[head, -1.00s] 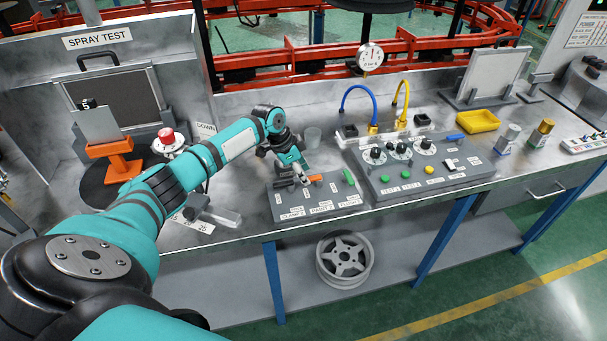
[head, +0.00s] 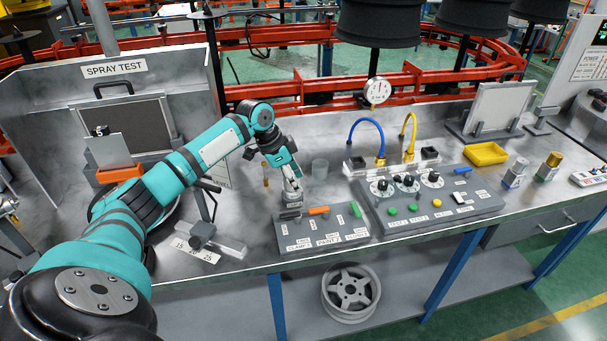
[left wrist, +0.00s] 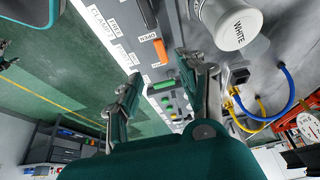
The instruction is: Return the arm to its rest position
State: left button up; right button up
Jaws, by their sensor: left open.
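My left arm reaches in from the left in the head view, its elbow bent high. Its gripper (head: 290,199) points down over the left end of a small grey lever panel (head: 327,237), near the orange lever (head: 318,211). In the left wrist view the two fingers (left wrist: 160,92) stand apart with nothing between them. The orange lever (left wrist: 160,50) and a green lever (left wrist: 164,85) show beyond the fingers. Whether the fingertips touch the panel cannot be told. My right gripper is not in view.
A cup (left wrist: 235,25) marked WHITE is close to the gripper. A larger control panel (head: 430,200), blue hose (head: 365,128) and yellow tray (head: 486,153) are to the right. A wheel (head: 350,292) is on the lower shelf.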

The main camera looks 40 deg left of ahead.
pick_arm(q)
jog(key=shift+f, duration=0.1)
jog(key=s+d+f+g, duration=0.1)
jog(key=s+d+f, duration=0.6)
jog(key=d, duration=0.3)
jog(key=s+d+f, duration=0.7)
jog(key=d+f, duration=0.1)
jog(key=d, duration=0.2)
jog(key=s+d+r+n+t+y, duration=0.1)
jog(key=s+r+n, duration=0.15)
jog(key=s, duration=0.65)
jog(key=s+d+r+n+y, duration=0.15)
jog(key=s+n, duration=0.25)
jog(key=s, duration=0.4)
notch_tip(320, 180, down, 28)
jog(key=s+g, duration=0.1)
jog(key=s, duration=0.1)
jog(key=s+a+f, duration=0.1)
jog(key=s+f, duration=0.7)
jog(key=s+a+f+g+b, duration=0.1)
jog(key=s+a+f, duration=0.1)
jog(key=s+f, duration=0.6)
jog(key=shift+a+f+m, duration=0.15)
jog(key=shift+a+m, duration=0.15)
jog(key=shift+m, duration=0.05)
